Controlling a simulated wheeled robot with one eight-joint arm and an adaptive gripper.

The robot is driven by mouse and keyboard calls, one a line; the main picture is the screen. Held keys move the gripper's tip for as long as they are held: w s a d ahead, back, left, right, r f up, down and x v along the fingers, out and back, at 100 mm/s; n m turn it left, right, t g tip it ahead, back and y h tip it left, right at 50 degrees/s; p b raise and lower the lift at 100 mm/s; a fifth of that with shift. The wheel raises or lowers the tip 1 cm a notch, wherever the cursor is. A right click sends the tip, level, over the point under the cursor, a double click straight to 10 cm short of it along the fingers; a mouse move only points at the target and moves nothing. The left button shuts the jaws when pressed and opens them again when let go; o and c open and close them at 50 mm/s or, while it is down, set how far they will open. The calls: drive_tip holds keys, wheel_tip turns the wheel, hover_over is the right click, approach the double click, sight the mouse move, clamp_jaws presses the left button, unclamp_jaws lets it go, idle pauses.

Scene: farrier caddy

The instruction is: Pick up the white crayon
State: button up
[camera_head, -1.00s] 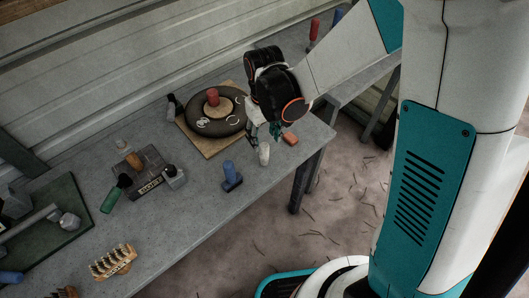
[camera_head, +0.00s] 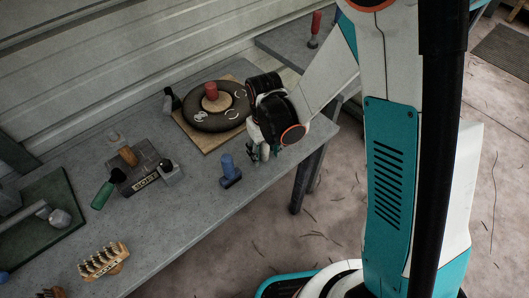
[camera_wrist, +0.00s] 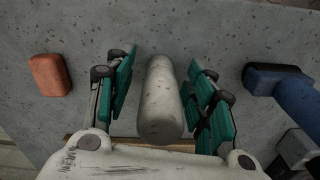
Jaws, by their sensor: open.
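The white crayon (camera_wrist: 162,95) is a thick, pale, speckled cylinder in the middle of the wrist view. It lies between the two teal-padded fingers of my gripper (camera_wrist: 162,92). The fingers are open, with a visible gap on each side of the crayon. In the head view my gripper (camera_head: 263,152) is low over the right end of the grey bench, and its fingers and wrist hide most of the crayon.
A blue-handled tool (camera_head: 228,172) stands close by; it also shows in the wrist view (camera_wrist: 298,100). An orange block (camera_wrist: 50,75) lies on the other side. A dark ring on a wooden board (camera_head: 207,143) is behind. The bench's front edge (camera_head: 255,190) is near.

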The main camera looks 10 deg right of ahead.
clamp_jaws()
drive_tip(key=shift+r, duration=0.1)
wheel_tip(320, 180, up, 20)
drive_tip(key=p, duration=0.7)
drive_tip(key=c, duration=0.7)
unclamp_jaws()
drive_tip(key=shift+c, duration=0.2)
clamp_jaws()
